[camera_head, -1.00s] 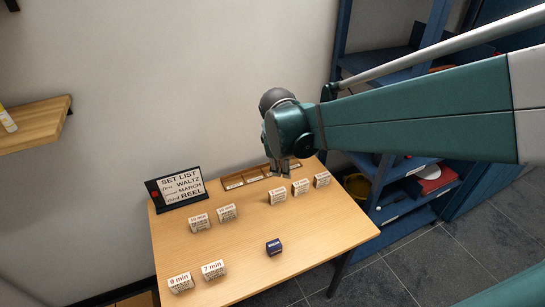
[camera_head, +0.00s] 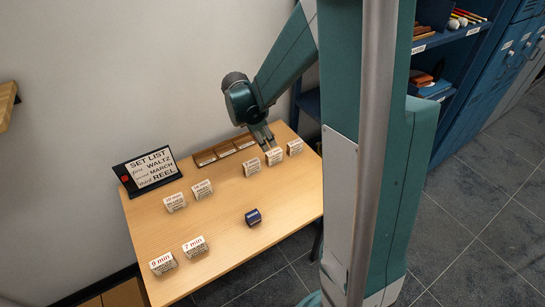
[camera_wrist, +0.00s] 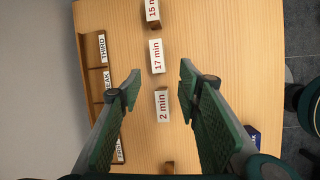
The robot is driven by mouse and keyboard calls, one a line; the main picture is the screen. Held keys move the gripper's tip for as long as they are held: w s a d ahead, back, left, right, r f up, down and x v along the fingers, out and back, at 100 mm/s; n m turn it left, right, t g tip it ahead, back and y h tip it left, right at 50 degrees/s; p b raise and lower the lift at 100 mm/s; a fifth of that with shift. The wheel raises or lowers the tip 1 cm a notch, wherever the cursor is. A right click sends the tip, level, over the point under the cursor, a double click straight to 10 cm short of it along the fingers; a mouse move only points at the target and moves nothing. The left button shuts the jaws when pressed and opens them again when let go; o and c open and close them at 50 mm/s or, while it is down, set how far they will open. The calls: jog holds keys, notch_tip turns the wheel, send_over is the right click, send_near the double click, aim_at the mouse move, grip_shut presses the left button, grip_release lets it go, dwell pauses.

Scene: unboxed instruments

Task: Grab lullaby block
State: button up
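I cannot tell which block is the lullaby block; the names on the white blocks' fronts are too small to read. My gripper (camera_head: 269,145) is open and empty above the back right row. In the wrist view, my fingertips (camera_wrist: 160,78) are spread on either side of the row. The 2 min block (camera_wrist: 162,105) and 17 min block (camera_wrist: 156,57) show between and just beyond them, below the fingers. The 15 min block (camera_wrist: 152,12) is at the top edge. In the head view, the row is the near block (camera_head: 251,169), middle block (camera_head: 276,157) and far block (camera_head: 295,147).
A wooden slotted rack (camera_head: 222,150) with labels stands behind the row. A set list sign (camera_head: 148,170) stands at the back left. More white blocks stand at left (camera_head: 175,202) and front left (camera_head: 162,263). A navy block (camera_head: 253,217) sits alone; the table (camera_head: 225,215) around it is clear.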

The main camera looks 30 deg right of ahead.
jog(key=n, duration=0.2)
send_near(274, 152)
jog(key=f, duration=0.1)
jog(key=w+d+f, duration=0.1)
jog(key=shift+f+g, duration=0.25)
jog(key=shift+g, duration=0.15)
jog(key=shift+f, duration=0.1)
jog(key=shift+b+x, duration=0.4)
jog(key=shift+x, duration=0.8)
jog(key=shift+b+x, duration=0.65)
jog(key=shift+x, duration=1.9)
jog(key=c, duration=1)
